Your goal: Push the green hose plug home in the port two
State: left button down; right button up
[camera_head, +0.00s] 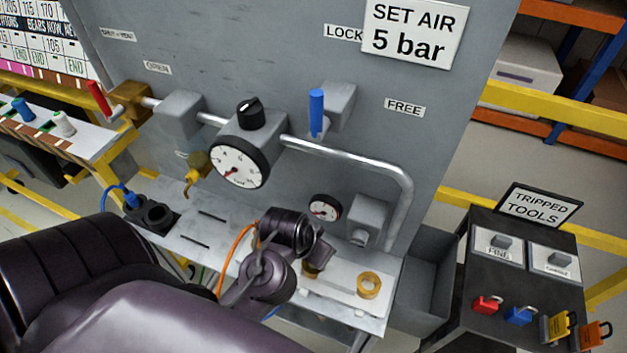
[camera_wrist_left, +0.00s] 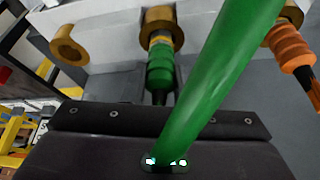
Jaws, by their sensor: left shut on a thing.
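The green hose plug (camera_wrist_left: 160,72) stands in line with the middle brass port (camera_wrist_left: 159,22) in the left wrist view, its banded front end at the port's mouth. I cannot tell how deep it sits. A thick green hose (camera_wrist_left: 225,70) crosses close to the camera and hides part of the scene. My left gripper (camera_head: 318,262) is over the port block in the head view, shut on the green plug; its dark body (camera_wrist_left: 160,140) fills the bottom of the wrist view. In the head view my arm hides the plug. My right gripper is not in view.
An empty brass port (camera_wrist_left: 68,45) is left of the middle one; an orange plug (camera_wrist_left: 291,48) is in the port at right. In the head view an orange hose (camera_head: 234,262) runs beside my wrist. The panel with a pipe (camera_head: 370,165) and gauge (camera_head: 238,162) rises behind.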

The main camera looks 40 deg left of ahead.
pick_arm(q)
jog(key=shift+f+b, duration=0.45)
jog(key=shift+f, duration=0.2)
dwell(0.9)
jog(key=c, duration=1.1)
grip_release()
jog(key=p+v, duration=0.2)
jog(key=v, duration=0.5)
jog(key=shift+s+r, duration=0.2)
jog(key=shift+r, duration=0.2)
